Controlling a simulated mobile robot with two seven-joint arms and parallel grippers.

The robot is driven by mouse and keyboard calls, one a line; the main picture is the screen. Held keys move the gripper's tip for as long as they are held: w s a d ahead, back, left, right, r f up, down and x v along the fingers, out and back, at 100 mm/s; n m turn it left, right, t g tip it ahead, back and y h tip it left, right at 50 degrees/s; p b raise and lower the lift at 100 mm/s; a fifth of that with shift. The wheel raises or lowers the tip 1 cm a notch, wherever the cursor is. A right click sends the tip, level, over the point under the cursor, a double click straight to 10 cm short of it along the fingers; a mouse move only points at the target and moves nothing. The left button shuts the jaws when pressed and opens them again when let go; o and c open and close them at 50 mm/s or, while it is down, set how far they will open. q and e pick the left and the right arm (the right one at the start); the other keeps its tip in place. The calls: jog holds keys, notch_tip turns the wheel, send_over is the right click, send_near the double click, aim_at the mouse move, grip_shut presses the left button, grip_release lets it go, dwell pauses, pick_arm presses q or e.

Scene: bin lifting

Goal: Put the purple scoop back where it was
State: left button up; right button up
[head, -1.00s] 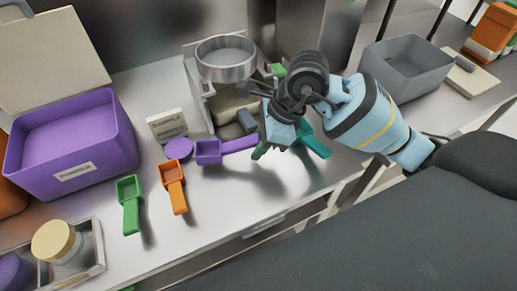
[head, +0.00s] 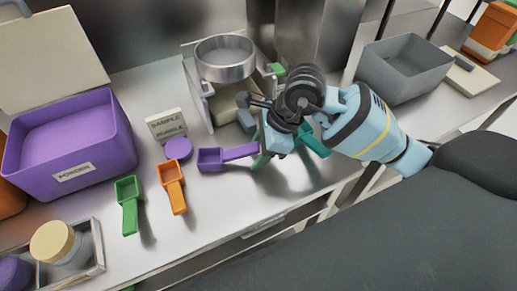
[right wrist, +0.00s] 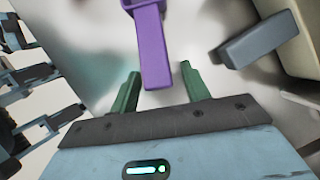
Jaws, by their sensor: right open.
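The purple scoop (head: 211,159) lies on the metal counter, to the right of the orange scoop, with its handle pointing right. My right gripper (head: 262,160) is at the end of that handle, from the right. In the right wrist view the handle (right wrist: 155,55) points between the two green fingertips (right wrist: 160,85). The fingers stand apart, with a gap on both sides of the handle. A round purple disc (head: 178,149) lies just behind the scoop's cup. My left gripper is not in view.
A green scoop (head: 129,205) and an orange scoop (head: 173,187) lie to the left. The purple powder bin (head: 110,155), a sample sign (head: 166,126) and a device with a round metal pan (head: 225,72) stand behind. A grey bin (head: 390,85) stands at the right.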

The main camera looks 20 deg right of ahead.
jog(key=v, duration=1.2)
dwell(0.3)
